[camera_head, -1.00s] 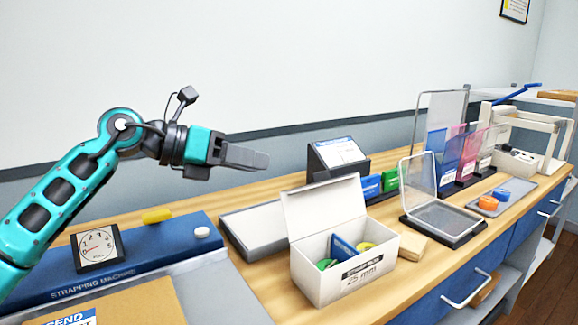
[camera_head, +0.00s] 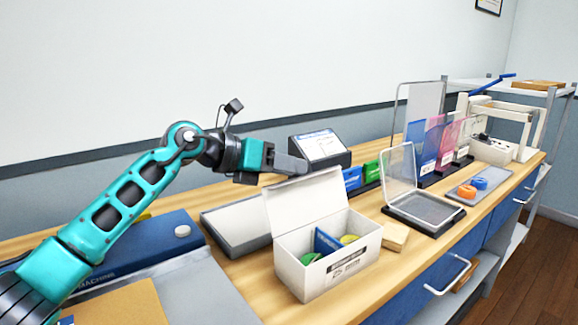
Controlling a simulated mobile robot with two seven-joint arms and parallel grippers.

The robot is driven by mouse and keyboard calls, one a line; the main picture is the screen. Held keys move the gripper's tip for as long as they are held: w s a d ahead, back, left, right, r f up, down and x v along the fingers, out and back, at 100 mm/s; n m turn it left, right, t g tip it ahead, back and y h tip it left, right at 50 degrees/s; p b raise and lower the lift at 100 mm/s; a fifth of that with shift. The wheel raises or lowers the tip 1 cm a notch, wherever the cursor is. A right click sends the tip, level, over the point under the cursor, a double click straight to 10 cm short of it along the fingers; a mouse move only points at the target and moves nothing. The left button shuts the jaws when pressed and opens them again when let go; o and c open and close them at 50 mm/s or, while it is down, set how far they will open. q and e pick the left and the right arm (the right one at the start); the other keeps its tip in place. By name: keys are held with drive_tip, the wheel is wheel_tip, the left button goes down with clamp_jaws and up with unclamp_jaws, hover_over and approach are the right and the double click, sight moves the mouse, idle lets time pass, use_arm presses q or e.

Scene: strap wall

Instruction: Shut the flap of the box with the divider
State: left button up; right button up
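The white box (camera_head: 322,274) stands on the wooden counter with its flap (camera_head: 304,209) raised at the back. Inside it a blue divider (camera_head: 326,243) stands between a green roll (camera_head: 310,259) and a yellow-green roll (camera_head: 348,240). My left gripper (camera_head: 304,166) is in the air behind the raised flap, near its top edge, and points right. Its fingers look close together with nothing seen between them, but I cannot tell whether they are fully closed. I cannot tell if it touches the flap. My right gripper is not in view.
A clear-lidded case (camera_head: 424,211) stands open to the right, with a small wooden block (camera_head: 395,236) beside the box. A grey tray (camera_head: 237,229) and a dark display stand (camera_head: 321,149) are behind the box. The blue strapping machine (camera_head: 140,262) is at left.

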use_arm(q)
drive_tip(key=shift+w+d, duration=0.1)
drive_tip(key=shift+d, duration=0.1)
clamp_jaws()
idle(1.4)
